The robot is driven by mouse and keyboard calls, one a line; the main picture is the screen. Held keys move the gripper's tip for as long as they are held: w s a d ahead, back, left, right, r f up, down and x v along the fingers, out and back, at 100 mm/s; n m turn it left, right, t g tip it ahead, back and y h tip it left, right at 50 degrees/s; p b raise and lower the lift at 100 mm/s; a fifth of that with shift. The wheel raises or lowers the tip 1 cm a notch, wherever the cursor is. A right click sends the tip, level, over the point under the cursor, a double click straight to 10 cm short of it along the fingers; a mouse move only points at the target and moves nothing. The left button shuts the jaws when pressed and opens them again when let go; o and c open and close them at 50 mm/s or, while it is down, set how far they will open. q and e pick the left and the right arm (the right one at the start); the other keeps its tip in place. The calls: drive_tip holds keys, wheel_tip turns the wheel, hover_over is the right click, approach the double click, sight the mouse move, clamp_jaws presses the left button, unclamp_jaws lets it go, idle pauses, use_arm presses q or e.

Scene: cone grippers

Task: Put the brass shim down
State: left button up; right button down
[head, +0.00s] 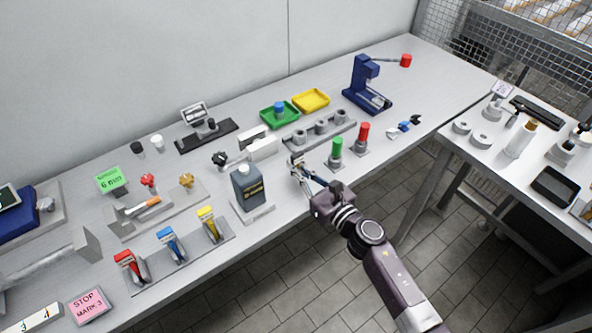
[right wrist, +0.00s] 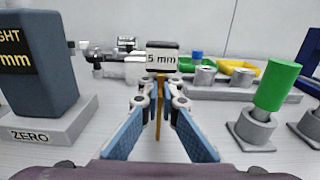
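My right gripper (head: 298,166) is over the grey bench, in front of the white blocks and left of the green cylinder. In the right wrist view its two fingertips (right wrist: 162,92) are closed in on a thin upright brass shim (right wrist: 159,118), which shows between them. A white label with a dark top, reading "5 mm" (right wrist: 162,60), stands right above the fingertips; I cannot tell whether it belongs to the shim or stands behind. The shim's lower end is near the bench surface; contact is unclear. My left gripper is not in view.
Green (head: 337,150) and red (head: 363,134) cylinders on grey stands are close right. White blocks (head: 262,149) and a grey rail with rings (head: 320,131) lie behind. The bench's front edge is near.

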drive_tip(key=c, duration=2.6)
unclamp_jaws()
drive_tip(key=shift+f, duration=0.25)
drive_tip(key=shift+c, duration=0.2)
drive_tip(key=o, duration=0.5)
drive_tip(key=shift+r, duration=0.2)
drive_tip(key=b+v, duration=0.2)
drive_tip(key=v, duration=1)
